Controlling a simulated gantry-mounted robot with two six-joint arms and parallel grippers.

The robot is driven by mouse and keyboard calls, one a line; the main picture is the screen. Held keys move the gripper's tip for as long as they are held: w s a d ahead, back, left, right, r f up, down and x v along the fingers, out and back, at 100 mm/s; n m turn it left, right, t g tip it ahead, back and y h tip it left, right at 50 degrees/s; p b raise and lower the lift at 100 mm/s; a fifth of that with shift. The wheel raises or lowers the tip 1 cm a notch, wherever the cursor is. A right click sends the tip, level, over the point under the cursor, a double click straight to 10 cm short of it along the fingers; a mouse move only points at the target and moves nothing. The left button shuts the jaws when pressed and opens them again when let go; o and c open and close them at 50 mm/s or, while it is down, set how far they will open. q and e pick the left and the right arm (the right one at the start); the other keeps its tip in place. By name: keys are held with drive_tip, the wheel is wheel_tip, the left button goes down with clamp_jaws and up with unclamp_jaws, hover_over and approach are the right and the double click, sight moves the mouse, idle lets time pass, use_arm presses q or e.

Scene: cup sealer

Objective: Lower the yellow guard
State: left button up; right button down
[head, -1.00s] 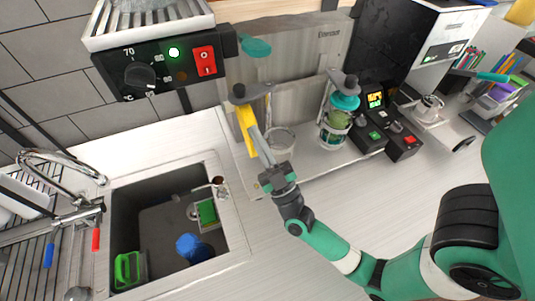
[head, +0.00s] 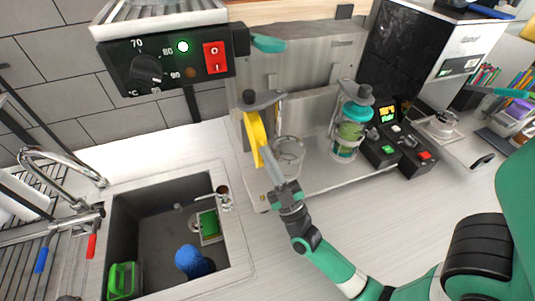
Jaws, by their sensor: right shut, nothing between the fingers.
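The yellow guard (head: 256,132) is a curved yellow piece hanging below a dark bracket on the left part of the cup sealer (head: 318,172). A clear cup (head: 289,153) stands just to its right on the sealer's base. My right gripper (head: 268,160) is shut and empty. Its fingers point up at the lower end of the guard and overlap it in the picture; I cannot tell if they touch.
A second station with a green-lidded cup (head: 346,130) stands to the right, with a control box (head: 400,148) beside it. A heater panel (head: 165,68) hangs upper left. The sink (head: 172,245) lies lower left. The counter in front is clear.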

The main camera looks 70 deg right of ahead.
drive_tip(key=shift+r, duration=0.15)
wheel_tip(320, 180, up, 4)
drive_tip(key=a+p, duration=0.1)
drive_tip(key=p, duration=0.4)
drive_tip(key=w+f+b+v, duration=0.1)
drive_tip(key=b+v, duration=0.2)
drive_tip(key=v, duration=0.7)
drive_tip(key=shift+f, duration=0.15)
drive_tip(key=shift+d, duration=0.1)
